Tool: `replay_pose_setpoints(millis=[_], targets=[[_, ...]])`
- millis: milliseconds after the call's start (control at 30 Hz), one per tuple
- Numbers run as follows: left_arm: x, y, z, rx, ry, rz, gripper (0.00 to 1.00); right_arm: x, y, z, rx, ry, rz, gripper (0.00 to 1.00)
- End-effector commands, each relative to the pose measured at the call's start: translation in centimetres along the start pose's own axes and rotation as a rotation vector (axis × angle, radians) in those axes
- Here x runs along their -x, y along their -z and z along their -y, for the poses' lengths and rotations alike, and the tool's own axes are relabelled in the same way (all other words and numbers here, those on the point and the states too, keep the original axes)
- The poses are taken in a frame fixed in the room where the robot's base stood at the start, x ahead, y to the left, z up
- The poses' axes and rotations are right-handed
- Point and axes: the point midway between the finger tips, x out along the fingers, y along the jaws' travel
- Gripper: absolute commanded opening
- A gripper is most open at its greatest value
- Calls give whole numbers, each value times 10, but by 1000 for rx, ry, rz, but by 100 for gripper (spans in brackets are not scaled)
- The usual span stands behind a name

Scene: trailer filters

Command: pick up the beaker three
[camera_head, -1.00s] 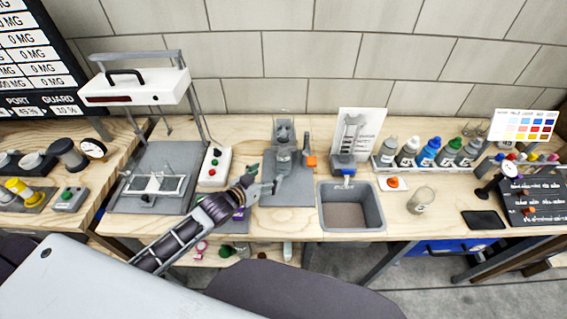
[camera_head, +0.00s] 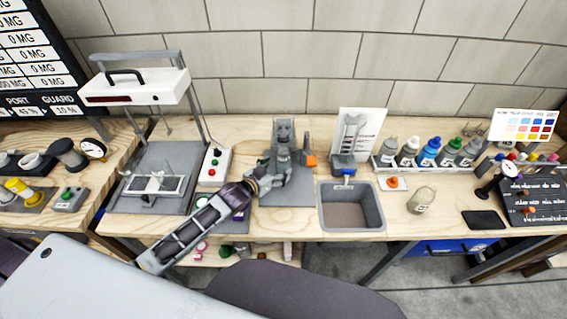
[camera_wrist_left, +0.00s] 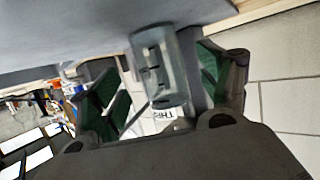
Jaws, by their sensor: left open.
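My left gripper (camera_head: 279,174) is over the grey pad left of the sink, at the grey stand (camera_head: 284,134). In the left wrist view my left gripper (camera_wrist_left: 160,88) is open, with its green-padded fingers on either side of a grey cylindrical vessel (camera_wrist_left: 158,65). I cannot tell if they touch it. In the head view my gripper mostly hides this vessel. A clear glass container (camera_head: 422,200) stands on the bench right of the sink. I cannot read a number on either, so I cannot tell which is beaker three. My right gripper is not in view.
The grey sink (camera_head: 352,226) is right of the pad. A rack of bottles (camera_head: 428,152) stands at the back right. A button box (camera_head: 214,166) and a white-topped frame (camera_head: 134,88) stand left of my gripper. An orange block (camera_head: 311,161) is close on its right.

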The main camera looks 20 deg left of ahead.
Motion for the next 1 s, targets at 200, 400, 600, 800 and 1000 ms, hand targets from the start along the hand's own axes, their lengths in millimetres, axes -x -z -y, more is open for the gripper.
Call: replay_pose_setpoints(millis=[200, 400, 600, 800, 1000], targets=[[0, 0, 0, 0, 0, 0, 77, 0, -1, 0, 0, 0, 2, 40], [-2, 1, 0, 0, 0, -1, 77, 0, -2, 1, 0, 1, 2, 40], [-11, 2, 0, 0, 0, -1, 77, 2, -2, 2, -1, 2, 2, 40], [-26, 5, 0, 0, 0, -1, 77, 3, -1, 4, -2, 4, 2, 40], [-41, 5, 1, 0, 0, -1, 77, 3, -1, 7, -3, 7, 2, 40]])
